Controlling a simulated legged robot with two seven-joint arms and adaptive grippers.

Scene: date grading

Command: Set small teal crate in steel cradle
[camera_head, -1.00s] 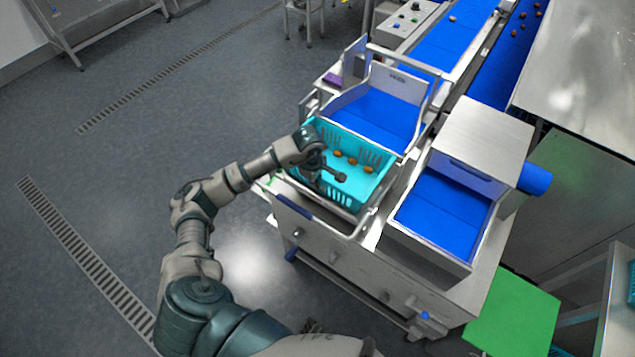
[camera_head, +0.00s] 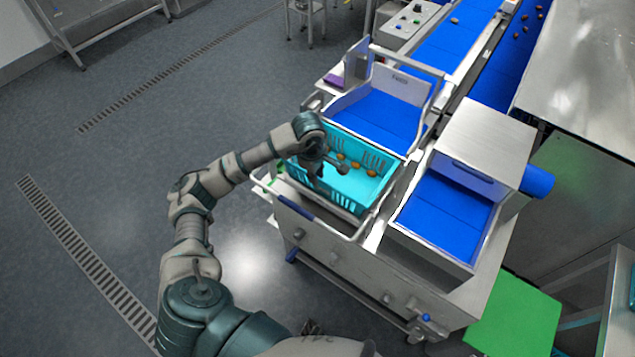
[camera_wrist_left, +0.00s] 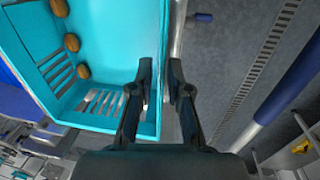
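The small teal crate (camera_head: 372,188) holds several brown dates and sits low inside a steel cradle (camera_head: 345,234) at the near-left end of the machine. My left gripper (camera_head: 330,170) is at the crate's near-left side and hides part of its rim and inside. In the left wrist view its fingers (camera_wrist_left: 160,70) point along the crate's side wall (camera_wrist_left: 164,40), one on the inner side and one on the outer. They are spread a little, with a gap showing between them. My right gripper is not in view.
A blue-lined hopper (camera_head: 378,115) stands directly behind the crate. A second blue-lined bin (camera_head: 445,215) is to its right. Blue conveyor belts (camera_head: 448,42) run to the back. Open grey floor (camera_head: 110,200) lies to the left.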

